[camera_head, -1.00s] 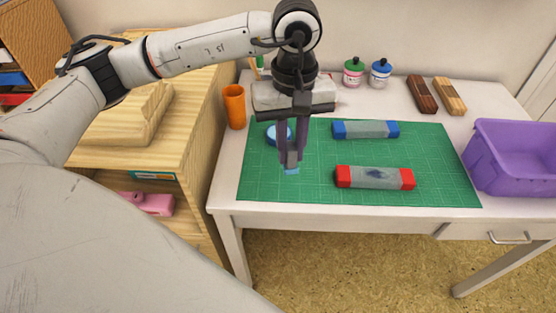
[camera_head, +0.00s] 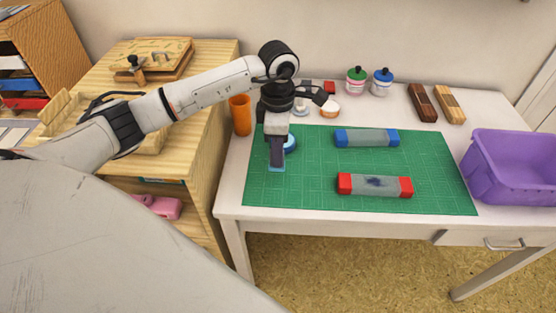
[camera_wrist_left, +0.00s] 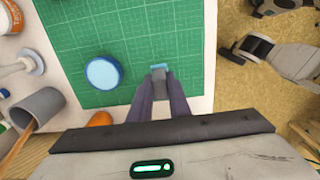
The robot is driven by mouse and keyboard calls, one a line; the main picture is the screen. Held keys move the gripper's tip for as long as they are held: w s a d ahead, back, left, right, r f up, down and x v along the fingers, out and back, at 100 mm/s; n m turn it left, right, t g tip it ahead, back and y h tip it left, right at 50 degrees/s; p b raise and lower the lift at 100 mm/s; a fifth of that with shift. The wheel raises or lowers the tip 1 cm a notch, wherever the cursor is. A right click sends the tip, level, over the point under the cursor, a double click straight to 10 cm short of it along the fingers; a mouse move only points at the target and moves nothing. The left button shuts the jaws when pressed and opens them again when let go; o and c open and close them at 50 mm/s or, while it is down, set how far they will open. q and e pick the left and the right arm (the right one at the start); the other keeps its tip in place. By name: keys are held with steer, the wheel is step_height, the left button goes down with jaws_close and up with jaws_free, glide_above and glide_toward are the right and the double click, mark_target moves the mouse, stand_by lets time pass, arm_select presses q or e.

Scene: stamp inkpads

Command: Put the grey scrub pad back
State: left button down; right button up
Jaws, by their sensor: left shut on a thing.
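My left gripper (camera_head: 277,163) is over the left part of the green cutting mat (camera_head: 316,180), pointing down. In the left wrist view its fingers are shut on a small grey block (camera_wrist_left: 158,76), which looks like the grey scrub pad. A light-blue strip (camera_wrist_left: 160,66) shows at the block's far end, and also below the fingertips in the head view (camera_head: 277,169). I cannot tell whether the block touches the mat.
A round blue-rimmed lid or pad (camera_wrist_left: 103,73) lies close beside the gripper. A blue-ended pad (camera_head: 366,138) and a red-ended pad (camera_head: 375,185) lie on the mat. An orange cup (camera_head: 240,115) stands left, a purple bin (camera_head: 515,165) right.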

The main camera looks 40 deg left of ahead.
arm_select(q)
steer(key=shift+f, duration=1.75)
steer(key=shift+f, duration=0.15)
steer(key=c, duration=1.7)
jaws_free()
steer(key=shift+o, duration=0.2)
step_height(320, 180, up, 12)
steer(key=shift+r+b, duration=0.2)
steer(key=shift+b, duration=0.25)
